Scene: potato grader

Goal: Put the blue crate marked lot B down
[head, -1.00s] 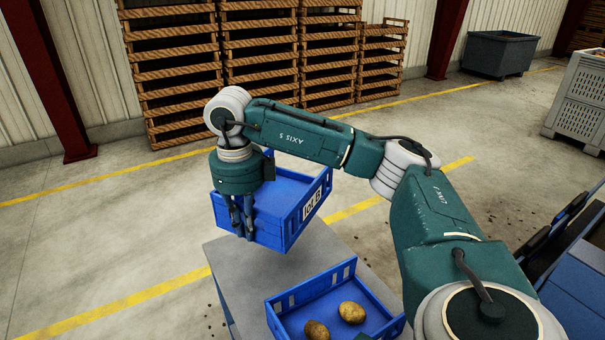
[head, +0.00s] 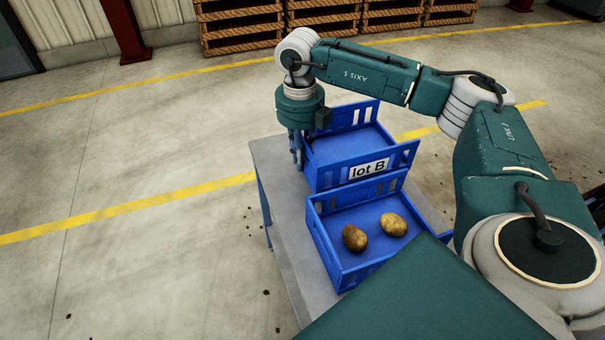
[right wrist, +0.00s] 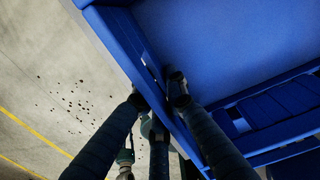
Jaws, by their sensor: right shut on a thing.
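The blue crate marked lot B (head: 333,178) is upright over the far part of the grey table (head: 275,170), its label facing me. It looks empty. My right gripper (head: 298,160) is shut on its left wall, fingers pointing down. In the right wrist view the fingers (right wrist: 160,88) straddle the blue wall (right wrist: 112,38). I cannot tell whether the crate's underside touches the table. My left gripper is not in view.
A second blue crate (head: 365,216) stands on the near part of the table, close in front of lot B, with two potatoes (head: 354,238) in it. Bare tabletop shows along the left. Wooden pallet crates (head: 240,22) stand far behind, beyond open floor.

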